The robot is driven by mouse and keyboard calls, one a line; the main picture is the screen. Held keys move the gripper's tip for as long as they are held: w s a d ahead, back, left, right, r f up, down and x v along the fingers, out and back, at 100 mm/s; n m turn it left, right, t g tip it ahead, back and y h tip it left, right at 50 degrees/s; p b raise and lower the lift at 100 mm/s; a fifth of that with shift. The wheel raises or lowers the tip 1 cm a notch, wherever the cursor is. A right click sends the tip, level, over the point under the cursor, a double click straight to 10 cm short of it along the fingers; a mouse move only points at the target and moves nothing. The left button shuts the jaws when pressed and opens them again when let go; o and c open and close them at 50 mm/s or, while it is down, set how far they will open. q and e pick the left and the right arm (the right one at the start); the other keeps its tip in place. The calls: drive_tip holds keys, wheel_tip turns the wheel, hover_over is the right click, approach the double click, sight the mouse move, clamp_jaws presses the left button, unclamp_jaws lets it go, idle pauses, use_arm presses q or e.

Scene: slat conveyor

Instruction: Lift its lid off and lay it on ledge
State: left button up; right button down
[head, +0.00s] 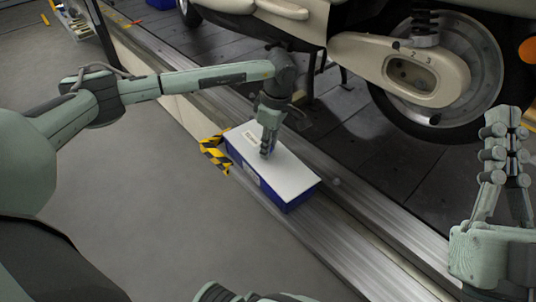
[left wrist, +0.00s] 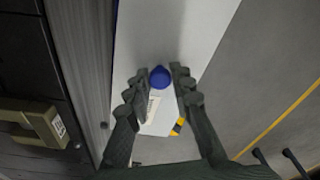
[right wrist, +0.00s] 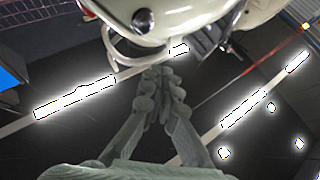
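A blue box (head: 301,198) with a white lid (head: 285,177) sits on the metal ledge; the lid is on it. The lid also shows in the left wrist view (left wrist: 203,28), with a round blue knob (left wrist: 160,77) on it. My left gripper (head: 266,152) points down at the lid. In the left wrist view its fingers (left wrist: 157,80) are apart, one on each side of the knob. I cannot tell whether they touch it. My right gripper (head: 506,125) is raised at the right, away from the box, empty with its fingers together.
The slatted metal ledge (head: 345,235) runs diagonally, with bare room beyond the box's near end. Yellow-black tape (head: 215,157) marks the floor side by the box. A cream scooter (head: 400,70) stands on the dark slat conveyor (head: 345,125) behind.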

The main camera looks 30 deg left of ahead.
use_arm(q)
clamp_jaws()
drive_tip(key=shift+r, duration=0.15)
